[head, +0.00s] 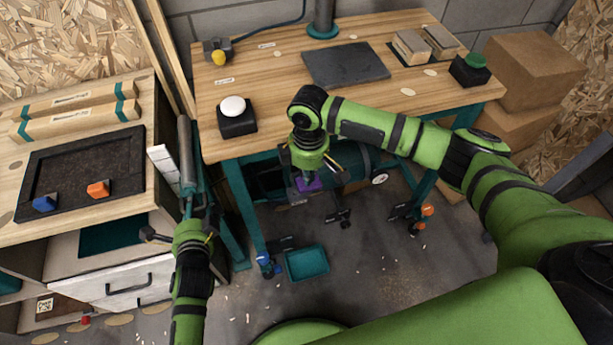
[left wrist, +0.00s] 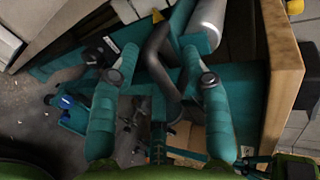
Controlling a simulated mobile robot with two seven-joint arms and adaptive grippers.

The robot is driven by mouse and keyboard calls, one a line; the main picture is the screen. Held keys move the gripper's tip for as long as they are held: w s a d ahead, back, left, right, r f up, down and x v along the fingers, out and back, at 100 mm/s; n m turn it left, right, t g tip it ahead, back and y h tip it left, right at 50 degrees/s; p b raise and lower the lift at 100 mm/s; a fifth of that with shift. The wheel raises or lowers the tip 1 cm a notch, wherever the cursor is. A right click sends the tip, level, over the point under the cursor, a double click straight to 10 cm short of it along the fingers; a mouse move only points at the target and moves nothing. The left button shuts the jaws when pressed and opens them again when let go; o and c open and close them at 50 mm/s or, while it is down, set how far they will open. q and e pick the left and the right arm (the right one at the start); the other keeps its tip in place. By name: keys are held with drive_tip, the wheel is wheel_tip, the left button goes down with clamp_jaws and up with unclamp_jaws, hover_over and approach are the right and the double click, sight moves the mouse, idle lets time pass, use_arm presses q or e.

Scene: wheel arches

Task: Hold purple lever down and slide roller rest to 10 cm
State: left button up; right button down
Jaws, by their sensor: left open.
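The purple lever (head: 311,184) shows low under the workbench's front edge, directly below my right gripper (head: 309,172). Whether the gripper touches it or how its fingers stand is hidden. What looks like the roller rest has a grey metal roller (head: 186,150) on a teal frame, in the gap between the two benches. The roller also shows at the top of the left wrist view (left wrist: 208,25). My left gripper (head: 188,216) is open below the roller. In the left wrist view, a dark bent bar (left wrist: 160,65) shows between its spread fingers. No scale reading is legible.
The workbench (head: 270,95) carries a white button (head: 233,106), a green button (head: 475,61) and a dark mat (head: 345,63). A left bench holds a black tray (head: 80,165). A teal bin (head: 306,263) stands on the floor. Teal bench legs stand close to my left gripper.

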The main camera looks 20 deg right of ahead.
drive_tip(key=shift+f, duration=0.8)
use_arm(q)
clamp_jaws()
drive_tip(key=shift+r, duration=0.1)
drive_tip(key=shift+w+r, duration=0.1)
drive_tip(key=shift+r, duration=3.65)
use_arm(e)
drive_tip(key=shift+s, duration=0.1)
drive_tip(key=shift+r, duration=3.55)
